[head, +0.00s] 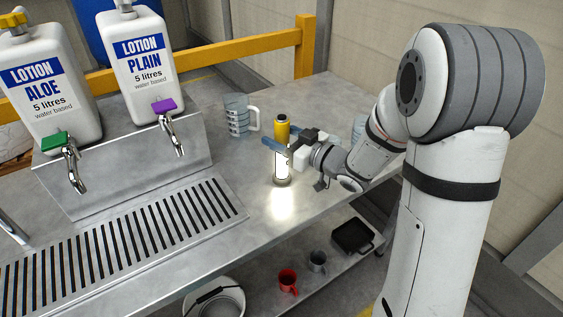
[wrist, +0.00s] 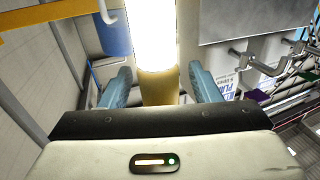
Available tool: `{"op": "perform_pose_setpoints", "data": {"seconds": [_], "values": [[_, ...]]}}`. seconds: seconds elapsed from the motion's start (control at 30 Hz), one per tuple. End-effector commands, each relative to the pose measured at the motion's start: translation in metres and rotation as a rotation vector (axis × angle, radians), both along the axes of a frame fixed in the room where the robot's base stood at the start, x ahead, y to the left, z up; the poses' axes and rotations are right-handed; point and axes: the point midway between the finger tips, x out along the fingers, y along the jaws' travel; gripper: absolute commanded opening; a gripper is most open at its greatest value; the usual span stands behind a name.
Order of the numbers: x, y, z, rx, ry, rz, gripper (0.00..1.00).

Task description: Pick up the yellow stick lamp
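The yellow stick lamp (head: 282,131) stands upright on the metal bench, with a yellow top, a brightly glowing white body and a darker base. My gripper (head: 282,140) reaches in from the right at the lamp's upper part. In the wrist view the lamp (wrist: 157,45) runs between the two blue fingers of my gripper (wrist: 160,85). A small gap shows on each side of it, so the fingers are open around it and not closed on it. Part of the lamp's upper body is hidden behind a finger in the head view.
A clear measuring jug (head: 238,117) stands behind and left of the lamp. Two lotion bottles (head: 145,55) with taps stand above a slotted drain (head: 120,240) at left. A lower shelf holds a red mug (head: 287,281), a grey mug (head: 317,262) and a black tray (head: 352,238).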

Motion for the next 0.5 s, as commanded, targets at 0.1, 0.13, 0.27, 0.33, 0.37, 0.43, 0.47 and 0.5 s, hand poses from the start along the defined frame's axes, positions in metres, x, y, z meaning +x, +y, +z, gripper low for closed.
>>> {"op": "perform_pose_setpoints", "data": {"seconds": [0.1, 0.13, 0.27, 0.33, 0.37, 0.43, 0.47, 0.5], "values": [[-0.0001, -0.0003, 0.0000, 0.000, 0.000, 0.000, 0.47], [-0.0001, -0.0003, 0.0001, 0.000, 0.000, 0.000, 0.44], [-0.0001, -0.0005, 0.0001, 0.000, 0.000, -0.001, 0.34], [-0.0001, -0.0006, 0.0001, 0.000, 0.000, -0.001, 0.28], [-0.0001, -0.0007, 0.0001, 0.000, 0.000, -0.001, 0.26], [-0.0001, -0.0007, 0.0001, 0.000, 0.000, -0.001, 0.20], [-0.0001, -0.0007, 0.0001, 0.000, 0.000, -0.001, 0.17], [-0.0002, -0.0007, 0.0000, 0.000, 0.000, -0.001, 0.14]]}}
